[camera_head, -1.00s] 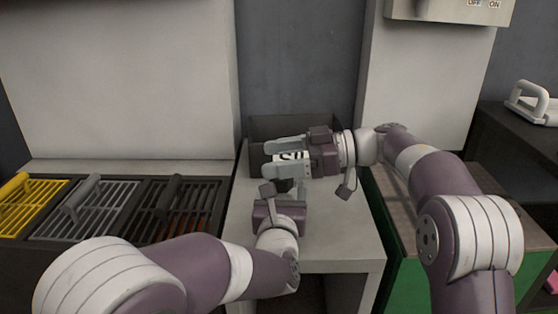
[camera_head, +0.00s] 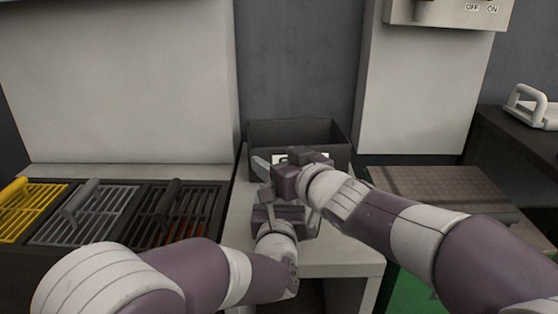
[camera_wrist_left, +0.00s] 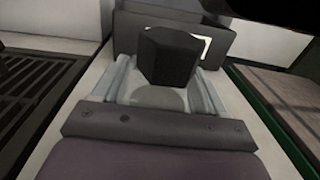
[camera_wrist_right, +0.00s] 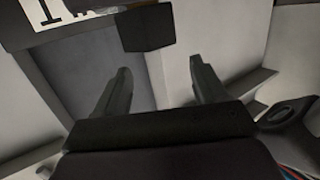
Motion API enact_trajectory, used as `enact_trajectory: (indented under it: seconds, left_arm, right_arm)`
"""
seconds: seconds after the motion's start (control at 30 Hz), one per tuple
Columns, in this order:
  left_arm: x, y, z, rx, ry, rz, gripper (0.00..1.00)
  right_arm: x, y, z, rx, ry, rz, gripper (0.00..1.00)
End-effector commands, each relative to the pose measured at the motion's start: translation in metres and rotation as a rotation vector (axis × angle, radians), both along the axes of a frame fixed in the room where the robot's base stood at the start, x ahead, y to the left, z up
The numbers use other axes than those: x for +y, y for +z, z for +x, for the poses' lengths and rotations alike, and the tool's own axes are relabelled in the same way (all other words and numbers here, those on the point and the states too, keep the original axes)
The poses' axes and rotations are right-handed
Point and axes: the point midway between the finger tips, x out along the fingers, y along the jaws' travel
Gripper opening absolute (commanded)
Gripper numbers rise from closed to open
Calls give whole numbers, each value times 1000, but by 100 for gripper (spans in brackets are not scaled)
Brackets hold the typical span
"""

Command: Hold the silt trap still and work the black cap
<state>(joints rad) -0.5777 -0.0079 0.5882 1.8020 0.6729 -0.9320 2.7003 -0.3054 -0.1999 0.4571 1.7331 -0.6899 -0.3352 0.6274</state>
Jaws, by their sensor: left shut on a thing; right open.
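The black cap (camera_wrist_left: 168,55) is a faceted dark block standing up in the left wrist view. Below it is the grey rounded body of the silt trap (camera_wrist_left: 162,98), between the fingers of my left gripper (camera_head: 279,195), which is shut on it. My right gripper (camera_head: 268,168) is open and empty above and just behind the left one. In the right wrist view the cap (camera_wrist_right: 146,28) shows at the top, just beyond the open fingertips (camera_wrist_right: 158,68) and apart from them. In the head view my grippers hide the trap and cap.
A dark open bin (camera_head: 296,130) with a white label (camera_wrist_right: 62,12) stands behind on the pale bench (camera_head: 340,258). Slotted grates (camera_head: 88,212) with handles lie at left. A brown-topped green unit (camera_head: 440,195) is at right, with a white-handled object (camera_head: 528,105) beyond.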

Motion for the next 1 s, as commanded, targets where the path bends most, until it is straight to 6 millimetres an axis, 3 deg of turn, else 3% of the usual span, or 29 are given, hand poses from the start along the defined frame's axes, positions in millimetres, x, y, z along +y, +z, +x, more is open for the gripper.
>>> enact_trajectory:
  seconds: [0.17, 0.63, 0.93, 1.0]
  left_arm:
    - [-1, 1, 0, -3, -4, 3, 18]
    - [-2, 3, 0, -7, -5, 1, 18]
    - [-2, 3, 0, -6, -5, 2, 18]
    - [-2, 3, 0, -5, -4, 2, 18]
  right_arm:
    - [1, -2, 0, 1, 3, 1, 77]
    - [1, -39, 0, 4, 6, -1, 77]
    - [1, -41, 0, 1, 5, 0, 77]
    - [1, -41, 0, 1, 5, 0, 54]
